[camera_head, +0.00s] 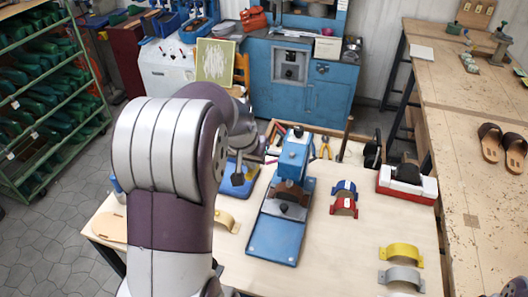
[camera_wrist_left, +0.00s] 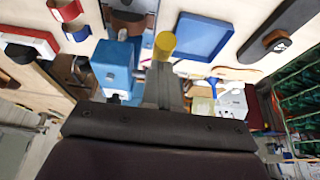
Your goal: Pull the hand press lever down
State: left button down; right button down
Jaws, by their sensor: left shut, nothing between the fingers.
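The blue hand press (camera_head: 293,155) stands on the workbench, its flat blue base plate (camera_head: 274,238) in front. It also shows in the left wrist view (camera_wrist_left: 113,62). My left gripper (camera_head: 238,177) is left of the press head, pointing down. In the left wrist view its closed fingers (camera_wrist_left: 164,72) have nothing between them. A yellow cylinder (camera_wrist_left: 165,44), which looks like the lever's grip, appears right at the fingertips. I cannot tell whether they touch. In the head view the lever is mostly hidden by my left arm. My right gripper is not in view.
A blue tray (camera_head: 228,191) lies left of the press. Blue and red straps (camera_head: 344,206) and yellow and grey curved pieces (camera_head: 401,256) lie to the right. A red and white block (camera_head: 407,184) is at the bench's right edge. The bench front is fairly clear.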

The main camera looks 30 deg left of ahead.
aim_at(249, 173)
pick_arm(q)
jog(key=shift+s+d+f+b, duration=0.1)
jog(key=shift+s+f+b, duration=0.1)
jog(key=shift+f+b, duration=0.35)
jog(key=shift+s+f+b, duration=0.15)
jog(key=shift+f+b, duration=0.3)
jog(key=shift+f, duration=0.1)
jog(key=shift+f+b, duration=0.9)
jog(key=shift+f, duration=0.3)
jog(key=shift+f+b, duration=0.6)
jog(key=w+a+r+p, duration=0.1)
jog(key=w+r+p, duration=0.2)
jog(key=r+p, duration=0.7)
notch_tip(249, 173, up, 3)
jog(key=shift+f+p, duration=0.15)
jog(key=shift+p, duration=0.25)
